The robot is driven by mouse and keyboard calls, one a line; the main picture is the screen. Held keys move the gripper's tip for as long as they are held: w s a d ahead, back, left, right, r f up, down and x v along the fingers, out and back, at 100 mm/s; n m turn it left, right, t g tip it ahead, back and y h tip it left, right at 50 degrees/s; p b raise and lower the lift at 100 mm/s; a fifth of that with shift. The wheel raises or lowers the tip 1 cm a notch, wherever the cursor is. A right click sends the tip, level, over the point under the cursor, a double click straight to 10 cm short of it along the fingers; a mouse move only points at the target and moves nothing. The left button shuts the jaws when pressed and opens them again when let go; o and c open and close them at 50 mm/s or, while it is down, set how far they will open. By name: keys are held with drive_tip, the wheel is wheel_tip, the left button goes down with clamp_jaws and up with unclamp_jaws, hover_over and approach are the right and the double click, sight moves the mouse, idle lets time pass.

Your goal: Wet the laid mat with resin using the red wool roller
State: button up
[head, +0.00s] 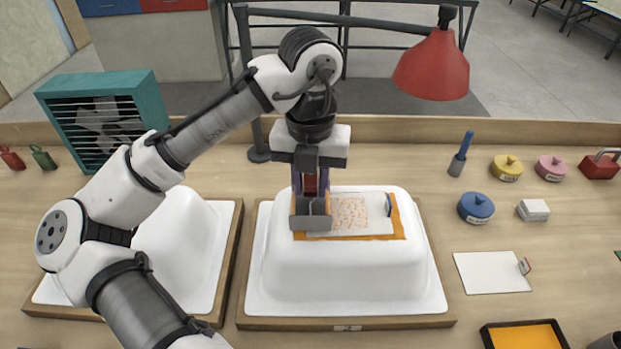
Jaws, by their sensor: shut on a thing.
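The laid mat (350,213) is a pale sheet with a pinkish speckled patch, lying on an orange sheet (385,236) on top of the white tub shell (335,275). Whether the roller touches the mat is hidden.
A second white shell (190,250) stands left, under my arm. A red lamp (433,66) hangs at upper right. An orange-filled black tray (524,336) is at lower right, near a white card (492,272). Yellow (507,168), pink (551,168) and blue (476,208) pots stand right.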

idle(0.6)
drive_tip(key=shift+s+d+f+p, duration=0.1)
drive_tip(key=shift+d+p, duration=0.7)
drive_tip(key=shift+d, duration=1.3)
drive_tip(key=shift+d+f+p, duration=0.1)
drive_tip(key=shift+d+p, duration=0.7)
drive_tip(key=shift+d, duration=1.25)
drive_tip(key=shift+d+f+p, duration=0.15)
drive_tip(key=shift+d+p, duration=0.2)
drive_tip(key=shift+d, duration=0.9)
drive_tip(key=shift+c, duration=0.8)
wheel_tip(320, 180, up, 4)
drive_tip(key=p, duration=0.4)
drive_tip(key=shift+d+r, duration=0.1)
drive_tip(key=shift+r, duration=0.1)
clamp_jaws()
drive_tip(key=shift+r+p, duration=0.5)
drive_tip(key=shift+r, duration=0.4)
